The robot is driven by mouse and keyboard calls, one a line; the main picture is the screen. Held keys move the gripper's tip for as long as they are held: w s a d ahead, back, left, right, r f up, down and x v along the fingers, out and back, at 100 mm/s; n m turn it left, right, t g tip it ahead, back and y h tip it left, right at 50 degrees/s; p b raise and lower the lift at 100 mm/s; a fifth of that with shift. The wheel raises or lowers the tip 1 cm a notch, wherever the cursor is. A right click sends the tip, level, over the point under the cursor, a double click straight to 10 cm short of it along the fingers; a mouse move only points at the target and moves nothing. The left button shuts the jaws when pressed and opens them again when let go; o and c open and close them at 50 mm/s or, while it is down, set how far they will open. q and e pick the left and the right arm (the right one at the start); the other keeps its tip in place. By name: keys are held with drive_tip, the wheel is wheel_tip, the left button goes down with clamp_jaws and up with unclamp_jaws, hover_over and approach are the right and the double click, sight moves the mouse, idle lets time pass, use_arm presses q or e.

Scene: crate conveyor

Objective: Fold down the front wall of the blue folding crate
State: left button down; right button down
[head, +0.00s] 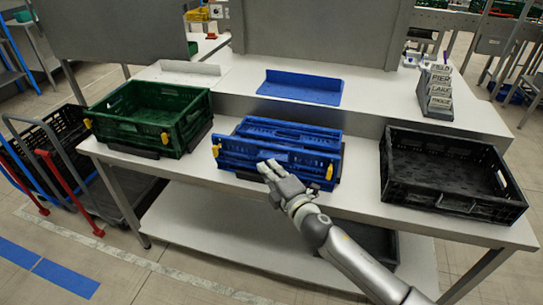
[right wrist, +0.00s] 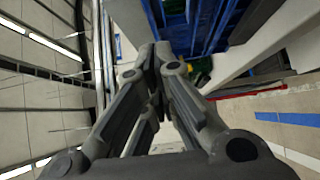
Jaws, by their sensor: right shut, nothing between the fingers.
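The blue folding crate (head: 290,131) sits in the middle of the white table in the head view. Its front wall (head: 244,153) stands up facing me, with a yellow latch at each end. Blue panels lie low inside behind it; whether these are folded side walls I cannot tell clearly. Contact is unclear. In the right wrist view the closed fingers (right wrist: 157,52) point towards blue crate parts (right wrist: 207,22). My left gripper is not in view.
A green crate (head: 190,126) stands open on the left of the table, a black crate (head: 452,207) on the right. Behind are a raised shelf with a blue tray (head: 300,87) and a sign holder (head: 436,92). Bare table (head: 358,180) lies between the blue and black crates.

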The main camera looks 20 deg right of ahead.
sight(263, 147)
drive_tip(key=shift+w+d, duration=0.35)
drive_tip(key=shift+w, duration=0.35)
drive_tip(key=shift+w+d, duration=0.3)
drive_tip(key=shift+w, duration=0.45)
drive_tip(key=shift+w+d, duration=0.35)
drive_tip(key=shift+w, duration=0.35)
drive_tip(key=shift+p, duration=0.35)
